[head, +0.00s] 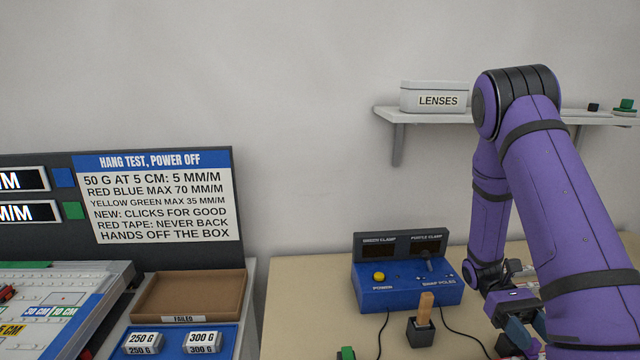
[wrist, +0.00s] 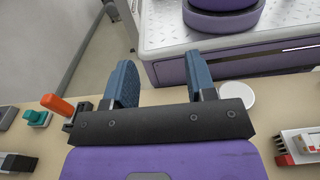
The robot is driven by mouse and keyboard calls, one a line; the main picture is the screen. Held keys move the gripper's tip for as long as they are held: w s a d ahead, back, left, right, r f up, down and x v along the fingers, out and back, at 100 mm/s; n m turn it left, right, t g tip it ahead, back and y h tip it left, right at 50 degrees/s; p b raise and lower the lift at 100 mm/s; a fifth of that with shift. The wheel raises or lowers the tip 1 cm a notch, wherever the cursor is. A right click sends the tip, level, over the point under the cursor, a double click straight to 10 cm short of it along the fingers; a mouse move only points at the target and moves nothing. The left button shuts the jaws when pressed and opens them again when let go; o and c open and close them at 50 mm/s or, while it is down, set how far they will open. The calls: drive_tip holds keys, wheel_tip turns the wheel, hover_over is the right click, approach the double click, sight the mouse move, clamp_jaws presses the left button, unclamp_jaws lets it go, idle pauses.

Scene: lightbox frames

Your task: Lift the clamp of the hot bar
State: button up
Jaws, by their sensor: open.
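No clamp or hot bar can be made out for certain in either view. The blue control box (head: 407,277) on the table carries two dark displays, labelled for a green clamp and what looks like a purple clamp. It has a yellow power knob (head: 379,277) and a small lever (head: 428,263). My gripper (head: 520,335) is low over the table at the right, right of the box and partly cut off. In the wrist view my gripper (wrist: 163,80) has its two blue fingers apart, with nothing between them.
A wooden-handled tool (head: 425,308) stands in a black block before the box, with cables beside it. An orange handle (wrist: 57,105), a teal piece (wrist: 37,117), a white disc (wrist: 236,93) and a red-and-white piece (wrist: 298,146) surround my gripper. A brown failed tray (head: 190,297) is left.

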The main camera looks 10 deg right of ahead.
drive_tip(key=a+r+t+h, duration=0.1)
drive_tip(key=a+r+t, duration=0.3)
drive_tip(key=r+t, duration=0.3)
drive_tip(key=a+r+t, duration=0.4)
drive_tip(key=r, duration=0.4)
drive_tip(key=s+a+r+t, duration=0.3)
drive_tip(key=r+t, duration=0.3)
drive_tip(key=s+a+r+t, duration=0.3)
drive_tip(key=a+r+t, duration=0.1)
drive_tip(key=r+t, duration=0.1)
drive_tip(key=shift+s+a+r+n+t, duration=0.3)
drive_tip(key=shift+r+t, duration=0.1)
drive_tip(key=shift+r, duration=0.25)
